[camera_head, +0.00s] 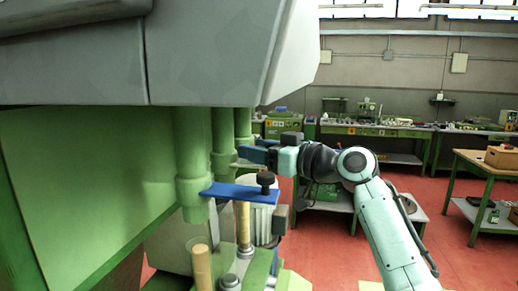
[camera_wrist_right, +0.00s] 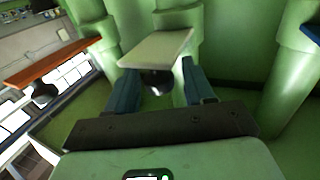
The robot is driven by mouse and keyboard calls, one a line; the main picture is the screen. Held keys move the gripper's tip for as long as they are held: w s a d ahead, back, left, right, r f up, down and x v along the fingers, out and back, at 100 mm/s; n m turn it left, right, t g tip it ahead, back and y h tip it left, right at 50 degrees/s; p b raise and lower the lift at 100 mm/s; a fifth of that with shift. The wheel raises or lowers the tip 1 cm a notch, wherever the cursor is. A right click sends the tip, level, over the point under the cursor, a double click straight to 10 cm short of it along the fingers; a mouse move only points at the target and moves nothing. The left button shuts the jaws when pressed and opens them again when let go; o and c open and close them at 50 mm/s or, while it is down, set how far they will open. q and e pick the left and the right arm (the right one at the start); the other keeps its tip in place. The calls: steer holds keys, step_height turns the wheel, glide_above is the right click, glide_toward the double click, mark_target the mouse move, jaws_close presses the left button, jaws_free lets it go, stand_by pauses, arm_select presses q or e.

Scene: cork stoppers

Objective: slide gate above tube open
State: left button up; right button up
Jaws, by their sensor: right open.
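A blue slide gate (camera_head: 240,192) with a black knob (camera_head: 265,181) sits at the lower end of the nearest green tube (camera_head: 194,150). My right gripper (camera_head: 246,155) is behind and above it, beside the farther tubes. In the right wrist view, a cream slide gate (camera_wrist_right: 158,47) juts from a green tube (camera_wrist_right: 178,18). Its dark knob (camera_wrist_right: 156,84) hangs between the open fingers of my right gripper (camera_wrist_right: 160,72); I cannot tell whether they touch it. An orange slide gate (camera_wrist_right: 50,63) with a dark knob (camera_wrist_right: 44,93) is at left. My left gripper is not in view.
A large grey housing (camera_head: 200,50) overhangs the tubes. A green panel (camera_head: 90,190) stands at left. Wooden rods (camera_head: 202,268) stand below the tubes. Workbenches (camera_head: 380,131) line the back wall, with open red floor (camera_head: 320,250) between.

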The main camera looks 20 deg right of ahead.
jaws_close()
steer(key=s+d, duration=0.1)
steer(key=d, duration=0.1)
steer(key=s+d, duration=0.1)
steer(key=shift+s+d+b, duration=0.3)
steer(key=shift+s+d, duration=0.1)
steer(key=shift+c, duration=0.2)
jaws_free()
steer(key=shift+o, duration=0.2)
steer(key=shift+s+d, duration=0.1)
steer(key=shift+d, duration=0.05)
